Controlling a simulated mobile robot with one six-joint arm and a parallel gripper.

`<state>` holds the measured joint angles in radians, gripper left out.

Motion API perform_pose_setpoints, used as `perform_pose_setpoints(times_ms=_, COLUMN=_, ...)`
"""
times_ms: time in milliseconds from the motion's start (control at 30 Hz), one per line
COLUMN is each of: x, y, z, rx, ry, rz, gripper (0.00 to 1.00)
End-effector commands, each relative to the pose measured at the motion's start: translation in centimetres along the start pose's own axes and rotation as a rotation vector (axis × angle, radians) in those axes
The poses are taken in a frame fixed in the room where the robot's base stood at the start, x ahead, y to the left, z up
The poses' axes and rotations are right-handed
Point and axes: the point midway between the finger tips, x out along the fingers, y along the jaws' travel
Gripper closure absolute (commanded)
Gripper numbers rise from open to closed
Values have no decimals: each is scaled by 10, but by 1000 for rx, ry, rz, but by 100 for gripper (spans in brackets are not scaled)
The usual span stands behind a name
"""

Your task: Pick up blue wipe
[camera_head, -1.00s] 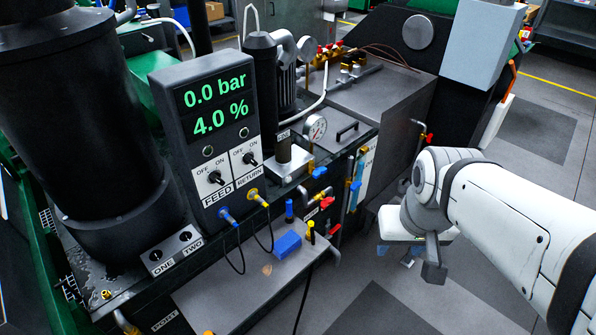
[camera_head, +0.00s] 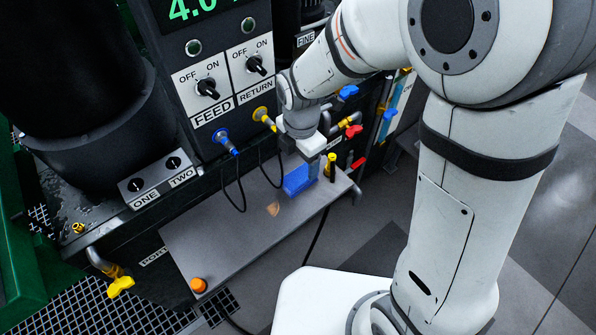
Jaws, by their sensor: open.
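The blue wipe (camera_head: 297,181) lies as a small bright blue block on the grey metal shelf (camera_head: 228,234) below the control panel. My gripper (camera_head: 312,158) has its white body just above and behind the wipe's right end, pointing down. The fingertips are small and partly hidden, so contact with the wipe cannot be told. The wipe still rests on the shelf, and its left part shows clearly.
A yellow-and-black upright piece (camera_head: 331,166) stands close to the right of my gripper. Red (camera_head: 353,131) and blue valve handles sit behind. Black cables loop from the blue (camera_head: 226,142) and yellow connectors. An orange knob (camera_head: 198,285) is at the shelf's front left.

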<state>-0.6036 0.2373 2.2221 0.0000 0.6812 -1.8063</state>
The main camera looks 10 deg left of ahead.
Motion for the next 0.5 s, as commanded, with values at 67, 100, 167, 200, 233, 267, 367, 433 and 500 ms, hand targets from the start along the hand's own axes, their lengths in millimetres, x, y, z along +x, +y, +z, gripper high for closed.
perform_pose_setpoints(times_ms=67, x=11, y=0, z=-2, rx=-10, ry=1, rz=-5, gripper=29)
perform_pose_setpoints(times_ms=100, x=15, y=0, z=-3, rx=-12, ry=1, rz=-3, gripper=29)
perform_pose_setpoints(times_ms=167, x=22, y=0, z=-4, rx=-14, ry=1, rz=-3, gripper=29)
perform_pose_setpoints(times_ms=200, x=26, y=0, z=-5, rx=-15, ry=1, rz=-3, gripper=29)
perform_pose_setpoints(times_ms=233, x=30, y=0, z=-5, rx=-16, ry=1, rz=-3, gripper=29)
perform_pose_setpoints(times_ms=267, x=34, y=0, z=-6, rx=-17, ry=1, rz=-4, gripper=29)
perform_pose_setpoints(times_ms=367, x=51, y=0, z=-7, rx=-19, ry=1, rz=-6, gripper=29)
perform_pose_setpoints(times_ms=433, x=60, y=0, z=-7, rx=-20, ry=1, rz=-4, gripper=29)
perform_pose_setpoints(times_ms=500, x=68, y=0, z=-7, rx=-20, ry=1, rz=-4, gripper=29)
